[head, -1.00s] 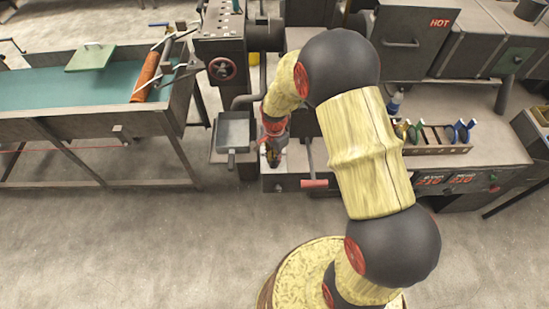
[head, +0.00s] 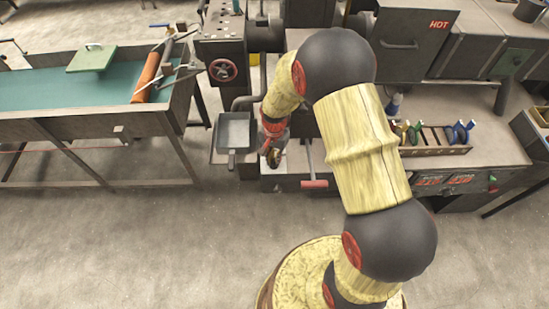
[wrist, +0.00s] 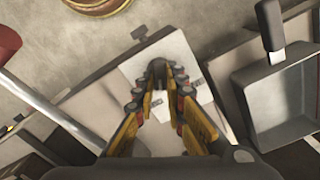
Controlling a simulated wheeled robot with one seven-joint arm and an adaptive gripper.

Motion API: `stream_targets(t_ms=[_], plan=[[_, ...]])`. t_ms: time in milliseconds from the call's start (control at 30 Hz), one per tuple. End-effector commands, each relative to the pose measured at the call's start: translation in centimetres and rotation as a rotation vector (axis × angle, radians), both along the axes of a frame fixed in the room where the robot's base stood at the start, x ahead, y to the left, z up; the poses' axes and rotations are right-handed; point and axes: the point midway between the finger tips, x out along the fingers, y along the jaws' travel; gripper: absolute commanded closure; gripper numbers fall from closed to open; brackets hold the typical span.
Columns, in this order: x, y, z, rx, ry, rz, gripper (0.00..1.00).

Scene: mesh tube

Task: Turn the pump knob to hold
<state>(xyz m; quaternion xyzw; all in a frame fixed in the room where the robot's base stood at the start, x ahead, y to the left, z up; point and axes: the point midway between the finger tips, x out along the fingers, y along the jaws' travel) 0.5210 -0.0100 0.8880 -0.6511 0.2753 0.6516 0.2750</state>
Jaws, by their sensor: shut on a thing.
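The pump knob (wrist: 157,69) is a small dark knob on a pale plate (wrist: 168,50) with a few dark marks, in the wrist view. My gripper (wrist: 158,90) reaches down over the plate, its yellow-sided fingers on either side of the knob and shut on it. In the head view my gripper (head: 273,156) is at the front of the bench, right of the small grey pan; the knob is hidden there. I cannot read the marks or tell which one the knob points to.
The grey pan (head: 234,130) is close by on the left, and also shows in the wrist view (wrist: 283,97). A red-handled lever (head: 314,184) stands close on the right. A rack of coloured tools (head: 432,140) is farther right. A green-bedded table (head: 75,90) stands left.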

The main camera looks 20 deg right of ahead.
Motion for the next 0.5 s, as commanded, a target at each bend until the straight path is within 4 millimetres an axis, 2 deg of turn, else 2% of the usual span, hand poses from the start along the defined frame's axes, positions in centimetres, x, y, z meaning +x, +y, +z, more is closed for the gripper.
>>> stream_targets(t_ms=[500], plan=[[0.18,0.15,0.08,0.0,-0.002,0.382,1.0]])
